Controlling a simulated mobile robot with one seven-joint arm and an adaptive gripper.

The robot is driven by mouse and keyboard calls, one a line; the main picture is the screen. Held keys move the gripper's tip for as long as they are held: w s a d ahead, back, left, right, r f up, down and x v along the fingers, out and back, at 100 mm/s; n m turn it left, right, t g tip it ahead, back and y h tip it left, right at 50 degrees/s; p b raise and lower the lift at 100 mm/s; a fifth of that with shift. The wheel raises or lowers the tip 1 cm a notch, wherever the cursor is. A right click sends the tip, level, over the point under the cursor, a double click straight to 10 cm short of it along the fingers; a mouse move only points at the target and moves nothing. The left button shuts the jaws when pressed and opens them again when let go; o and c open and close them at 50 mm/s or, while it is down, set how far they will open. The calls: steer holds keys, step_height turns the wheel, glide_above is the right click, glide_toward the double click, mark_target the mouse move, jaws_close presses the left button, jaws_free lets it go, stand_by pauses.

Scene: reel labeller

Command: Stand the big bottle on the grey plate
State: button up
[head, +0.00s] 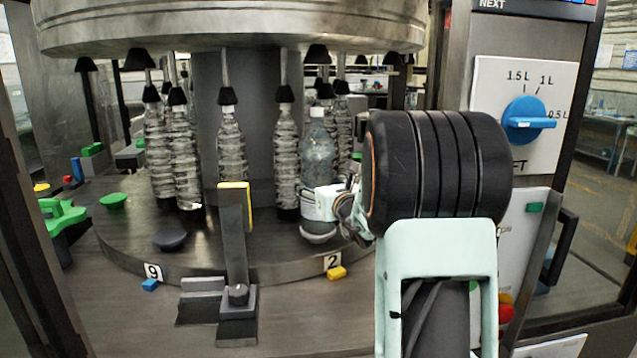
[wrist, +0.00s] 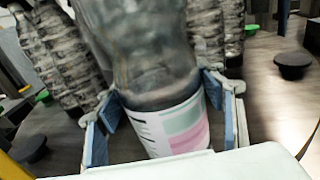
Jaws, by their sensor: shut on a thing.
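The big bottle (head: 318,155) is clear, with a pale cap, and stands about upright at the right front of the round turntable (head: 220,262). My gripper (head: 325,203) is shut on its lower part. In the wrist view the blue-padded fingers (wrist: 158,115) press on both sides of the bottle (wrist: 150,60), at its white, green and pink label (wrist: 175,130). A light grey rounded form (head: 318,237) shows right under the bottle. I cannot tell whether it is the grey plate or the bottle's base, nor whether the bottle touches a plate.
Several slim bottles (head: 231,150) stand under black cones around the central column. A dark disc (head: 170,240) sits empty at the left. A post with a yellow top (head: 235,215) stands in front. A panel with a blue knob (head: 528,120) is at the right.

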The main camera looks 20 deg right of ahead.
steer(key=o, duration=2.1)
steer(key=shift+s, duration=0.1)
steer(key=shift+c, duration=0.2)
steer(key=shift+s+r, duration=0.1)
steer(key=s+b, duration=0.1)
steer(key=s, duration=1)
steer(key=shift+s+a+r+b, duration=0.3)
steer(key=shift+s+a+b, duration=0.05)
steer(key=shift+s, duration=0.05)
steer(key=shift+a, duration=0.1)
